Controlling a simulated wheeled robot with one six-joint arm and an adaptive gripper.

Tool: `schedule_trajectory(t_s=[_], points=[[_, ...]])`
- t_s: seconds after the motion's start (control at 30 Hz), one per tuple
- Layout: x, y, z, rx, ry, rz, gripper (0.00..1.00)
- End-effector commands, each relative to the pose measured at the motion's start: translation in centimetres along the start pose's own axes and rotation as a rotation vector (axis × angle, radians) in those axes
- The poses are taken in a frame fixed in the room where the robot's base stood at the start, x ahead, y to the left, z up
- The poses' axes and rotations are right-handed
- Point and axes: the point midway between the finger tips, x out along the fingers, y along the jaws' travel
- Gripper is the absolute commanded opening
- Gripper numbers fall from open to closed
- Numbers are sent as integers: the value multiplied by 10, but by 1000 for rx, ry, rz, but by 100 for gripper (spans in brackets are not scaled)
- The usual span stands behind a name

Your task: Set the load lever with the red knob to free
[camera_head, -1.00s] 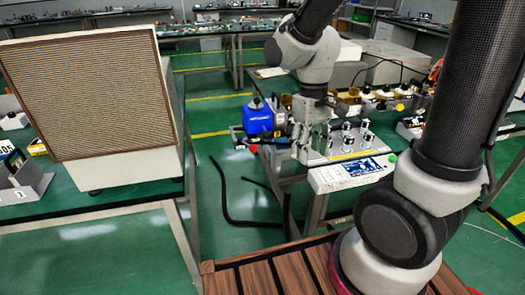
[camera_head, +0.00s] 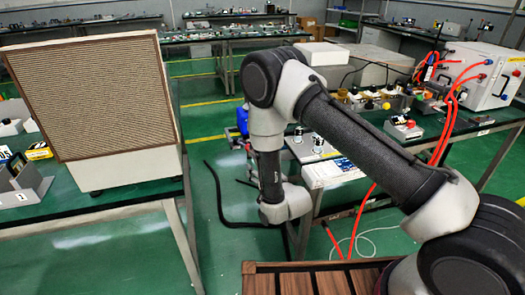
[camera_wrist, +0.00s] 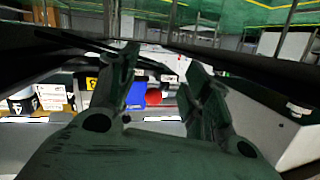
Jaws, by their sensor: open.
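The red knob (camera_wrist: 153,97) shows small in the wrist view, between the two fingers of my gripper and beyond them. My gripper (camera_wrist: 160,65) is open, with nothing between its fingers. A blue object (camera_wrist: 136,93) is just left of the knob; a blue unit (camera_head: 242,121) also shows partly in the head view. In the head view my arm hides the knob and my gripper. The lever's shaft and its position marks cannot be made out.
A white printed panel (camera_head: 333,170) and knobs (camera_head: 318,143) are beside my arm on the bench. Red hoses (camera_head: 441,140) run down at the right from a grey cabinet (camera_head: 480,78). A large grille box (camera_head: 95,95) stands on the left table. Green floor lies between.

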Motion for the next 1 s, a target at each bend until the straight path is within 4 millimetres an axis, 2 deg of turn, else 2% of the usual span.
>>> schedule_trajectory(t_s=[0.03,0.1,0.2,0.27,0.6,0.7,1.0], points=[[0,-2,-17,8,71,-11,49],[-3,-5,-35,16,147,-24,49],[-3,-8,-48,25,201,-35,49],[2,-8,-52,30,212,-37,49],[55,-10,-62,32,208,-37,49],[65,-10,-64,31,207,-37,49],[71,-10,-65,30,205,-37,49]])
